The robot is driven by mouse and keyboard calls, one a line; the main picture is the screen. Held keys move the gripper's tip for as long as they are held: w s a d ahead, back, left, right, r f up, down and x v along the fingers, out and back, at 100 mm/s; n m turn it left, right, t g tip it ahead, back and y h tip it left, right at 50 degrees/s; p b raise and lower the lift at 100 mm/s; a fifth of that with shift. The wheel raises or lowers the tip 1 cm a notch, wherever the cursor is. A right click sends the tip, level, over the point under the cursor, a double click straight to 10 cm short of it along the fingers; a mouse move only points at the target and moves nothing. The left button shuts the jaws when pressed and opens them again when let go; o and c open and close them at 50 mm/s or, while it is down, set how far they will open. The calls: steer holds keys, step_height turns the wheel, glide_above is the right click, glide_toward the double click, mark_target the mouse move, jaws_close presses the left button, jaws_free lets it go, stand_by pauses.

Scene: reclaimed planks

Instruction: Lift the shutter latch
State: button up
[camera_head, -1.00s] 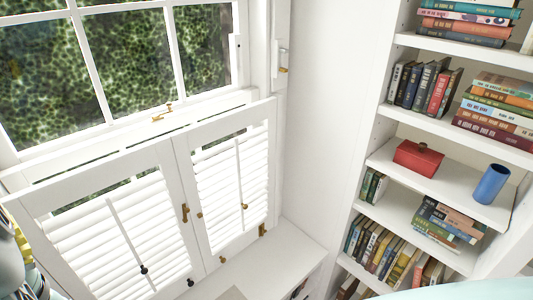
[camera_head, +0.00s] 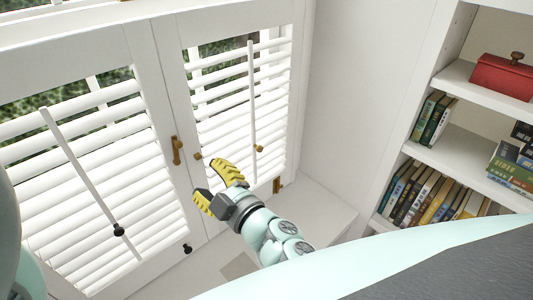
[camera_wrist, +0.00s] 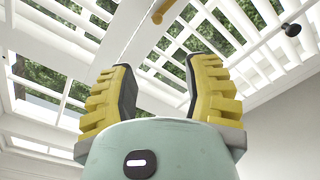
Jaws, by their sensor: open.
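The brass shutter latch (camera_head: 177,150) is a small upright piece on the meeting stiles of the two white louvered shutters, the left shutter (camera_head: 145,80) and the right shutter (camera_head: 172,70). My gripper (camera_head: 206,177) has yellow ribbed fingers. It is open and empty, just below and to the right of the latch in the head view, apart from it. In the wrist view the fingers (camera_wrist: 156,64) are spread, and a brass piece (camera_wrist: 163,10), probably the latch, shows above the gap, partly cut off by the top edge.
Brass knobs (camera_head: 259,149) and dark knobs (camera_head: 118,230) sit on the shutters. A white ledge (camera_head: 315,215) lies below right. A bookshelf (camera_head: 455,150) with books and a red box (camera_head: 503,77) stands at the right. The wall between is bare.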

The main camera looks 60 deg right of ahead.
mark_target(179, 145)
steer(key=shift+h, duration=0.3)
steer(key=p+x, duration=0.2)
steer(key=x, duration=0.4)
steer(key=p+x, duration=0.3)
steer(key=x, duration=0.4)
steer(key=shift+w+d+f, duration=0.2)
steer(key=shift+w+d, duration=0.05)
steer(key=shift+d, duration=0.05)
steer(key=shift+w+d+p, duration=0.2)
steer(key=shift+w+p, duration=0.1)
steer(key=shift+w, duration=0.3)
steer(key=shift+w+f, duration=0.2)
steer(key=shift+w, duration=0.1)
jaws_close()
